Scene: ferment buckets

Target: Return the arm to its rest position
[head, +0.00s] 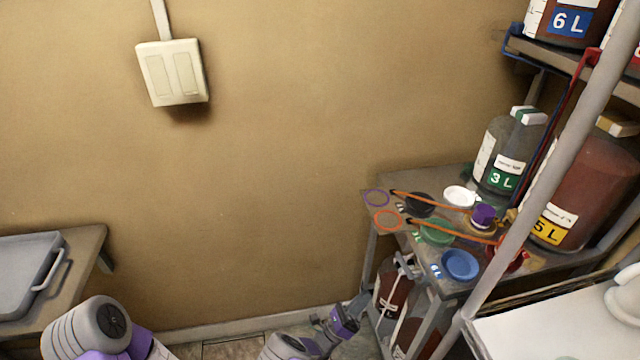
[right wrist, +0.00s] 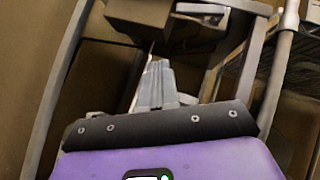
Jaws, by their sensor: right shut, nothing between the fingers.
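My right arm reaches in from the bottom of the head view, with a purple wrist. Its right gripper (head: 358,304) is low beside the shelf's front leg, with its fingers together and nothing seen in them. In the right wrist view the shut grey fingers (right wrist: 156,82) point away above the dark palm plate and purple housing. A grey and purple part of my left arm (head: 88,330) shows at the bottom left of the head view. The left gripper is out of view.
A metal shelf (head: 440,178) at right holds coloured lids, rings, a 3 L bottle (head: 507,150) and a 5 L bucket (head: 590,185). Bottles stand below. A grey tray (head: 22,275) lies on the left table. A white surface (head: 560,325) is at lower right. The middle wall area is clear.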

